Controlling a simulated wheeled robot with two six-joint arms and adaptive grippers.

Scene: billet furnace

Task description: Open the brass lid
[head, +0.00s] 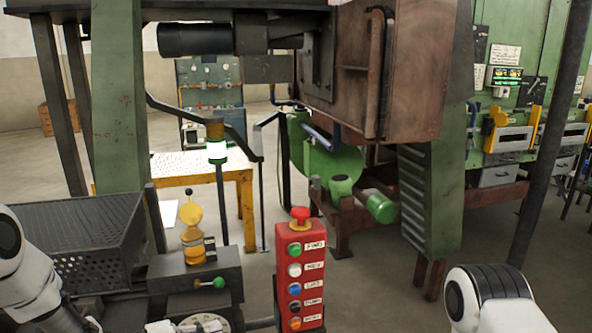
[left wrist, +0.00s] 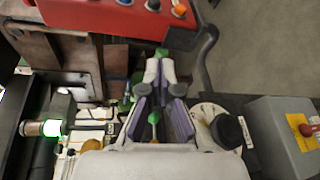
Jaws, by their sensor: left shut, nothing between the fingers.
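A brass-yellow fitting (head: 194,248) stands on a dark block at lower left in the head view. I cannot clearly make out the lid in the left wrist view. My left gripper (left wrist: 159,68) is shut and empty in the left wrist view, with pale fingertips and purple sides. In the head view my left arm is at the lower left corner, and its fingers are not clear. My right arm shows at lower right; its gripper is out of view.
A red button box (head: 301,275) stands right of the block; its edge shows above my left gripper (left wrist: 120,12). A green-knobbed lever (head: 217,283) sticks out of the block. A black perforated basket (head: 100,235) is left. A grey box (left wrist: 285,135) with a red button is at right.

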